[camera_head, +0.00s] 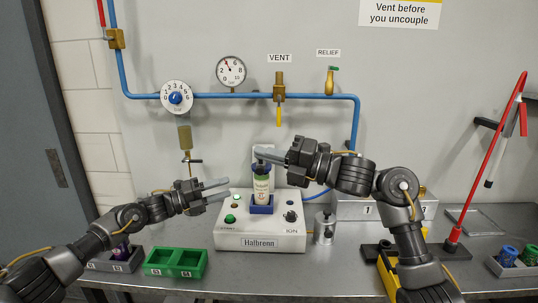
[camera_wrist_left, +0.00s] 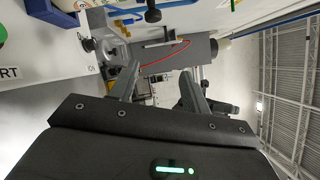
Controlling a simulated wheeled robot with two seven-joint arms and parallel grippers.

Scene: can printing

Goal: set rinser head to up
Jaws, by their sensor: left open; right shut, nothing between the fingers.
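The Halbrenn unit (camera_head: 259,240) stands on the bench, a white box with buttons and an ION knob (camera_head: 291,217). A pale can with a green band (camera_head: 262,186) stands upright in its blue holder (camera_head: 261,209). A dark piece at the can's top is partly covered by my right gripper (camera_head: 257,155), which is shut and empty there; I cannot tell whether they touch. I cannot clearly make out the rinser head or its position. My left gripper (camera_head: 229,189) is open and empty, left of the can; its fingers also show in the left wrist view (camera_wrist_left: 160,72).
Blue pipe (camera_head: 230,96) runs along the wall with a dial (camera_head: 177,97), a gauge (camera_head: 231,72), a vent valve (camera_head: 279,92) and a relief valve (camera_head: 330,82). A metal weight (camera_head: 325,229) stands right of the unit.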

